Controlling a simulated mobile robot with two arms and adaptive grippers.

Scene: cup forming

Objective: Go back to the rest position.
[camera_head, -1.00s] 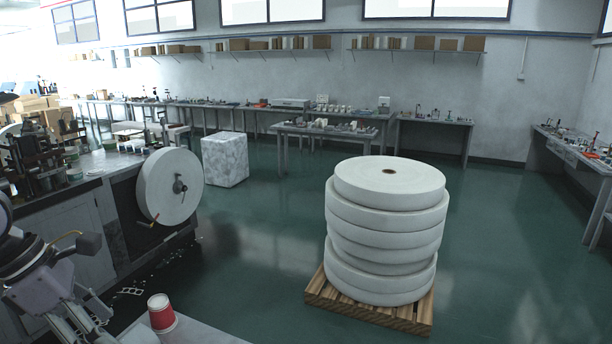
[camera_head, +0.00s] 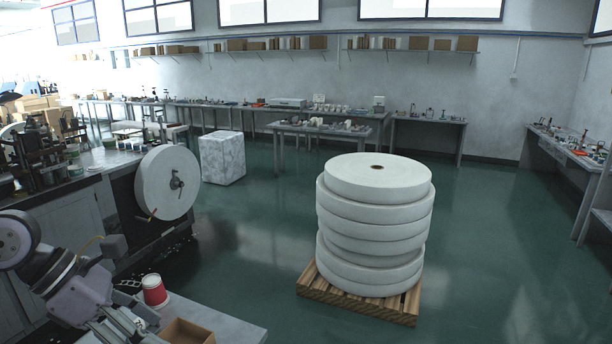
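My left arm comes in at the lower left of the head view. Its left gripper (camera_head: 122,326) is at the bottom edge, partly cut off, and its fingers are too unclear to tell open from shut. A red paper cup (camera_head: 154,290) with a white top stands on the corner of a grey table (camera_head: 225,322), just right of my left arm and apart from it. My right arm and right gripper are not in view.
A brown open box (camera_head: 187,332) sits on the grey table. A large white paper roll (camera_head: 167,184) hangs on the machine at left. Stacked white rolls (camera_head: 375,225) stand on a wooden pallet (camera_head: 358,302). Green floor (camera_head: 480,240) is clear around them.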

